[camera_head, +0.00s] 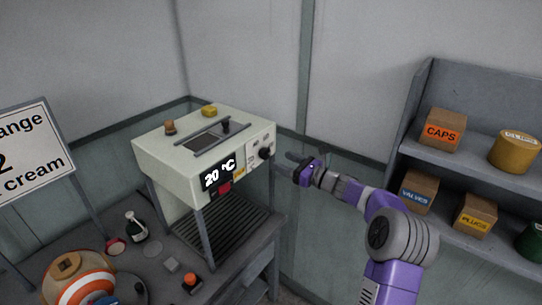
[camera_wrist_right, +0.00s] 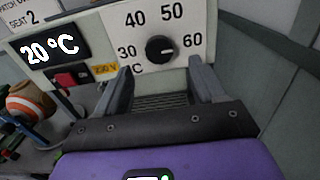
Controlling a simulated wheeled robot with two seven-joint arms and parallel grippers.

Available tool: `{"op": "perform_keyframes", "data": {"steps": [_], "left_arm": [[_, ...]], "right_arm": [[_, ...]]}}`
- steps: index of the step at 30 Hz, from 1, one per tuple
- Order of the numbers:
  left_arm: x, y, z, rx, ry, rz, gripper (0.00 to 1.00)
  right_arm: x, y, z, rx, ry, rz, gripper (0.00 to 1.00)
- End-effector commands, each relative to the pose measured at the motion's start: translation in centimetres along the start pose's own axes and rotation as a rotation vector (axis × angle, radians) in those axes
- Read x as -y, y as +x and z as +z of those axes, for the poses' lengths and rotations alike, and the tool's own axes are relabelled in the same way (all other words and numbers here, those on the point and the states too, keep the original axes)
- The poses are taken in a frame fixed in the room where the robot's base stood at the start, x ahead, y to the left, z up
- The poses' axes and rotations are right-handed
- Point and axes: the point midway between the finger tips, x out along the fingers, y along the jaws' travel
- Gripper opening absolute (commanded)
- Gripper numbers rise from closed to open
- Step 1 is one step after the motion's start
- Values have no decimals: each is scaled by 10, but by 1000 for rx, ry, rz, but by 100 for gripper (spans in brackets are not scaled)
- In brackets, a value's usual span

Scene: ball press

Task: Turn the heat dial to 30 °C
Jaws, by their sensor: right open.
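The heat dial (camera_wrist_right: 159,48) is a black round knob on the white front panel of the press (camera_head: 172,149). In the right wrist view the numbers 30, 40, 50 and 60 stand around it. It also shows in the head view (camera_head: 264,153). The display (camera_wrist_right: 49,48) reads 20 °C. My right gripper (camera_wrist_right: 160,80) is open and empty, its two fingers pointing at the panel just below the dial, apart from it. In the head view my right gripper (camera_head: 289,162) is to the right of the dial. My left gripper is not in view.
A red switch (camera_wrist_right: 70,76) sits below the display. A grey shelf (camera_head: 432,157) with labelled boxes stands at the right. A striped ball (camera_head: 80,281), a bottle (camera_head: 135,226) and small parts lie on the bench at the left. A sign (camera_head: 30,150) stands far left.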

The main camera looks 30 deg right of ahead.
Motion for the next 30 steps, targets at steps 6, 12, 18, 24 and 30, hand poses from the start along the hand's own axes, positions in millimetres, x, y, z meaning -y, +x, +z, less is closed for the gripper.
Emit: {"op": "perform_keyframes", "data": {"steps": [6,12,18,24,30], "left_arm": [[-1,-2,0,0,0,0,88],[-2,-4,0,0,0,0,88],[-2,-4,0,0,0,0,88],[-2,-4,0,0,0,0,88],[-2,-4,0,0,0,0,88]], "right_arm": [[-2,37,-2,-2,-1,4,69],[-1,58,-2,-4,-1,2,69],[-1,62,-2,-5,-2,2,69],[-1,61,-2,-5,-2,2,58],[-1,61,-2,-5,-2,2,28]]}}
